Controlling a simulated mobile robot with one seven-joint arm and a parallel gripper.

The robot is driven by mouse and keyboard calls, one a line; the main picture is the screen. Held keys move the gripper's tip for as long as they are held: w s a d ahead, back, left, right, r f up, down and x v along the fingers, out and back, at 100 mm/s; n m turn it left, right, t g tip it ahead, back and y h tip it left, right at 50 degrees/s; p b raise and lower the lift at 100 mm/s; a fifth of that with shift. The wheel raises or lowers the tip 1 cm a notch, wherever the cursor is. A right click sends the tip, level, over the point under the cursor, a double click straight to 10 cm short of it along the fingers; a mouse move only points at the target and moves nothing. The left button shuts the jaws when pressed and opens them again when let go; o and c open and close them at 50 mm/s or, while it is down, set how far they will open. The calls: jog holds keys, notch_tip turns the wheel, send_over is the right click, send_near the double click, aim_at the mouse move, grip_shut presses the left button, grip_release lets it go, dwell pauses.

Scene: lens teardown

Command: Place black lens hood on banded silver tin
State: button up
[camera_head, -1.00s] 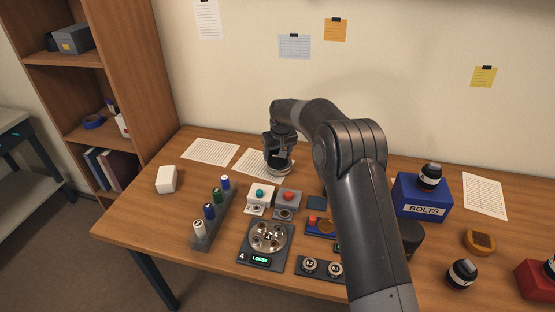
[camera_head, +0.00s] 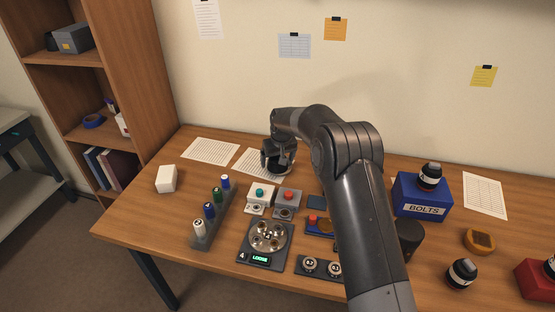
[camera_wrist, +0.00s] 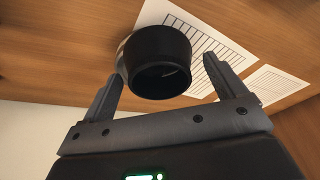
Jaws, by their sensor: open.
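The black lens hood (camera_wrist: 158,62) is a short, wide black cylinder, seen close up in the wrist view. It lies between the spread fingers of my gripper (camera_wrist: 163,72), with a visible gap at each finger. A pale curved edge shows behind its left side; this may be the silver tin, which is mostly hidden. In the head view my gripper (camera_head: 278,161) is low over the back of the table, by the middle paper sheet. Its fingers hide most of what stands there.
Two switch boxes, one with a teal button (camera_head: 262,193) and one with a red button (camera_head: 289,195), stand just in front. A rack of small bottles (camera_head: 204,235) is to the left. A blue BOLTS box (camera_head: 421,200) stands right of my arm.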

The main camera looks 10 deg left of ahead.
aim_at(281, 167)
jog(key=shift+r, duration=0.15)
jog(key=v, duration=1.2)
jog(key=shift+r, duration=0.15)
jog(key=s+d+r+m+t+h, duration=0.1)
jog(key=s+d+r+m, duration=0.1)
jog(key=s+d+r, duration=0.8)
jog(key=s+d+r+m+t, duration=0.1)
jog(key=s+d+r, duration=0.7)
jog(key=d, duration=0.4)
jog(key=s+d+f+m, duration=0.1)
jog(key=s+d, duration=0.2)
jog(key=s, duration=0.5)
jog(key=s+d+f+m, duration=0.1)
jog(key=s+d, duration=0.3)
jog(key=s, duration=0.4)
jog(key=s+d+f+m+t, duration=0.1)
jog(key=s+d+f, duration=0.2)
jog(key=s, duration=0.6)
jog(key=shift+d+f+m+h, duration=0.3)
jog(key=shift+d+h, duration=0.1)
jog(key=shift+d, duration=0.15)
jog(key=shift+r, duration=0.1)
